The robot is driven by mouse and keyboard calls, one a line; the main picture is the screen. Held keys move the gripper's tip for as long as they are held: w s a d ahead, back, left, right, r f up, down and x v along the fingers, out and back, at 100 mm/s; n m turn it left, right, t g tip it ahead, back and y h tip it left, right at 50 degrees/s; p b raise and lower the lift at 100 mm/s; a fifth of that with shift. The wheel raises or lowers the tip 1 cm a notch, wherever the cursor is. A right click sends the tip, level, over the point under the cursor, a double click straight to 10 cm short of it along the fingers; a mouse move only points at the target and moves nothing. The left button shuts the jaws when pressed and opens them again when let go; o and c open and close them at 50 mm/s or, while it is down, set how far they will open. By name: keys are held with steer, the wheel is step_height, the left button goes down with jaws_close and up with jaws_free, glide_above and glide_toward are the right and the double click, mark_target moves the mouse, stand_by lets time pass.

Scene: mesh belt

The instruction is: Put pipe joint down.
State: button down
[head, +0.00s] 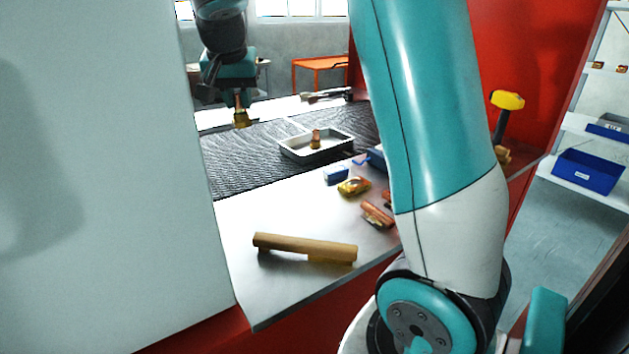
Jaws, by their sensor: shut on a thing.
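My gripper (240,97) hangs pointing down at the upper left, above the dark mesh belt (245,165). It is shut on a small brass-coloured pipe joint (241,118). The joint's lower end looks clear of the belt, but the exact gap is hard to tell. The jaws hide its upper part. To the right of the gripper, a shallow grey metal tray (300,155) sits on the belt. A similar small copper-coloured piece (316,139) stands in the tray.
A yellow-headed hammer (506,101) stands at right. The belt left of the tray is bare.

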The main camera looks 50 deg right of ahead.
step_height(320, 180, down, 20)
steer(key=shift+r, duration=0.1)
stand_by(0.4)
steer(key=c, duration=1.4)
jaws_free()
steer(key=shift+f, duration=0.25)
steer(key=o, duration=0.4)
steer(key=shift+a+r, duration=0.1)
steer(key=shift+r, duration=0.45)
steer(key=v, duration=1.1)
steer(key=shift+s+a+r, duration=0.1)
steer(key=shift+s, duration=0.1)
